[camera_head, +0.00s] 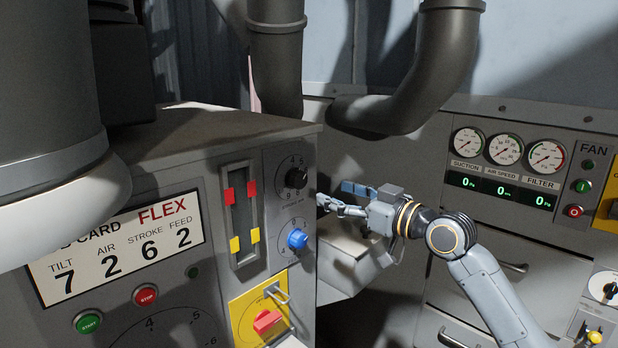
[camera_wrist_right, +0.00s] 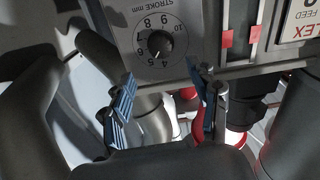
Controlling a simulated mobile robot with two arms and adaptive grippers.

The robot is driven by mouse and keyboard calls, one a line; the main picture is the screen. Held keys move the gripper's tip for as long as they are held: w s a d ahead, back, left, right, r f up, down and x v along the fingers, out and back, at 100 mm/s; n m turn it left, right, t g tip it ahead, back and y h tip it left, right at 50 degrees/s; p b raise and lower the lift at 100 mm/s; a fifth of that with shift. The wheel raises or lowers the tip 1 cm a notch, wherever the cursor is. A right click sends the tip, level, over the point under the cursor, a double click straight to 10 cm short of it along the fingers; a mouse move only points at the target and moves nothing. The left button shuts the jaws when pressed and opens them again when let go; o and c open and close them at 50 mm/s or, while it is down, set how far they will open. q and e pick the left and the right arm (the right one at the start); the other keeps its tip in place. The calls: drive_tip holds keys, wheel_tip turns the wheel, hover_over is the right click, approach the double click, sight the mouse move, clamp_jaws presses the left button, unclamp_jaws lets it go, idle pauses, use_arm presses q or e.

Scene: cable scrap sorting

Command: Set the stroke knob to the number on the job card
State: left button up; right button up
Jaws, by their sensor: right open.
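The stroke knob (camera_head: 296,178) is black and sits on a round numbered dial high on the grey machine's right panel. It also shows in the right wrist view (camera_wrist_right: 160,43), near the top middle, under the label STROKE mm. I cannot read its setting surely. The job card (camera_head: 120,243) reads FLEX, tilt 7, air 2, stroke 6, feed 2; its upper left is hidden. My right gripper (camera_head: 335,198) is open and empty, right of the knob and apart from it. In the wrist view its blue-padded fingers (camera_wrist_right: 158,78) stand spread below the dial. My left gripper is not in view.
Beside the stroke knob are two slots with red and yellow markers (camera_head: 243,215). A blue knob (camera_head: 297,238) sits below it, and a red handle on a yellow plate (camera_head: 267,320) lower still. Thick grey pipes (camera_head: 277,70) hang above. A gauge panel (camera_head: 508,175) stands at right.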

sight(302, 181)
drive_tip(key=p+x, duration=0.2)
drive_tip(key=x, duration=0.5)
drive_tip(key=shift+w+a+r, duration=0.1)
drive_tip(key=shift+w+a, duration=0.15)
drive_tip(key=shift+a, duration=0.1)
drive_tip(key=shift+w+a, duration=0.35)
drive_tip(key=shift+w, duration=0.05)
drive_tip(key=c, duration=1.2)
